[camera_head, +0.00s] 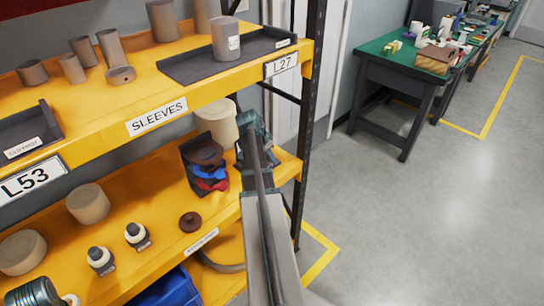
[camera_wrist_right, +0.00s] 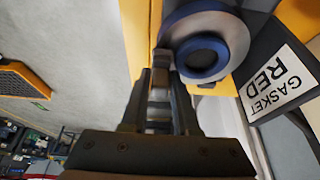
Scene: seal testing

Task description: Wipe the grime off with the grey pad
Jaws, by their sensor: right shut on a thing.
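My right gripper (camera_head: 250,135) reaches in over the lower yellow shelf at its right end, beside a beige cylinder. In the right wrist view my gripper (camera_wrist_right: 160,75) is shut on a small greyish thing (camera_wrist_right: 160,95) between its fingers. Most of that thing is hidden, so I cannot tell if it is the grey pad. A blue ring on a grey round body (camera_wrist_right: 236,38) lies just past the fingertips in the wrist view; I cannot tell if they touch. I cannot make out any grime.
A dark bin (camera_head: 190,172) of brown, blue and red pieces stands left of my gripper. Below are a brown disc (camera_head: 190,222) and small bottles. The upper shelf (camera_head: 150,88) with sleeves overhangs; a dark post (camera_head: 309,120) stands to the right. Floor right of it is clear.

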